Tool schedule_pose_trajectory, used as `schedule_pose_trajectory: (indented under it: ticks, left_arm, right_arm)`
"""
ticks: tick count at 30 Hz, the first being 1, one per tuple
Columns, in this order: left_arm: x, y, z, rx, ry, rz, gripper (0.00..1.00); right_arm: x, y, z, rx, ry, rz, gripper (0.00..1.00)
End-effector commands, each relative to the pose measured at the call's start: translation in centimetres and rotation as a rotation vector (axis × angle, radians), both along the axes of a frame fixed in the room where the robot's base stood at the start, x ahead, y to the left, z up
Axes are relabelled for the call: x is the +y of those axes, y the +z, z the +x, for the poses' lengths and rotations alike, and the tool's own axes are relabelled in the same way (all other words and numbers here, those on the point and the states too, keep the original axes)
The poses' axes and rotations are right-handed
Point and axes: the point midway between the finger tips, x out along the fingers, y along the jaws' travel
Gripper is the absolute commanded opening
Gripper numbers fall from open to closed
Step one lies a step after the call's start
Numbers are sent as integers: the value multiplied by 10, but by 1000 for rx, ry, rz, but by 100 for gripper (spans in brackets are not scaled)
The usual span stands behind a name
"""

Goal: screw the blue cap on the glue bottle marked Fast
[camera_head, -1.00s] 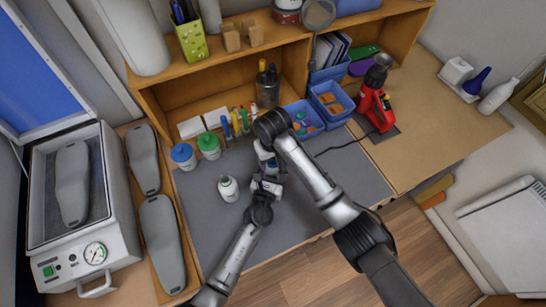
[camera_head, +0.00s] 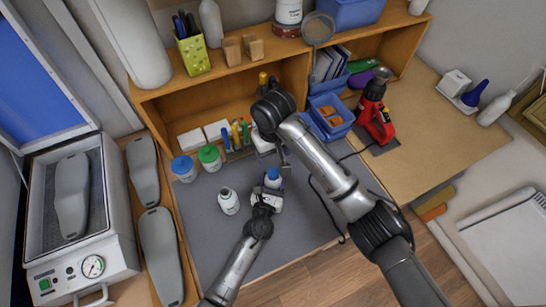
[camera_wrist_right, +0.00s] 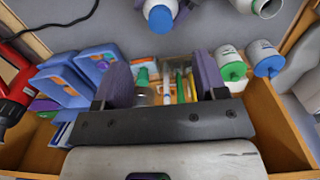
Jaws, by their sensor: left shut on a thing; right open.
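A bottle (camera_head: 272,186) with a blue cap (camera_head: 273,174) on top is held upright at the right of the grey mat. My left gripper (camera_head: 266,198) is shut around this bottle's body. The blue cap also shows at the top of the right wrist view (camera_wrist_right: 160,18). I cannot tell how tightly it sits. My right gripper (camera_head: 275,154) is just beyond the cap, apart from it, open and empty; its fingers also show in the right wrist view (camera_wrist_right: 162,84). No label is readable.
A blue-lidded jar (camera_head: 184,170) and a green-lidded jar (camera_head: 209,158) stand at the mat's back left, near several pens (camera_head: 237,135). Blue bins (camera_head: 333,116) and a red tool (camera_head: 375,115) are at the right. The mat's front left (camera_head: 215,245) is clear.

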Motion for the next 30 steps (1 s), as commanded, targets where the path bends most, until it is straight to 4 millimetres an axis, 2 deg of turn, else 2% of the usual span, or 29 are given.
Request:
schedule_pose_trajectory:
  ticks: [1, 6, 17, 18, 27, 30]
  left_arm:
    - [0, 0, 0, 1, -1, 0, 0]
    - [0, 0, 0, 1, -1, 0, 0]
    - [0, 0, 0, 1, 0, 0, 0]
    - [0, 0, 0, 1, 0, 0, 63]
    - [0, 0, 0, 0, 0, 0, 91]
    - [0, 0, 0, 0, 0, 0, 91]
  right_arm:
    - [0, 8, 1, -5, 2, 0, 65]
    - [0, 18, 0, -3, 1, 0, 65]
    - [0, 20, 0, -1, 0, 0, 65]
    - [0, 20, 0, -1, 0, 0, 65]
    - [1, 20, 0, -1, 1, 0, 65]
    - [1, 20, 0, -1, 1, 0, 65]
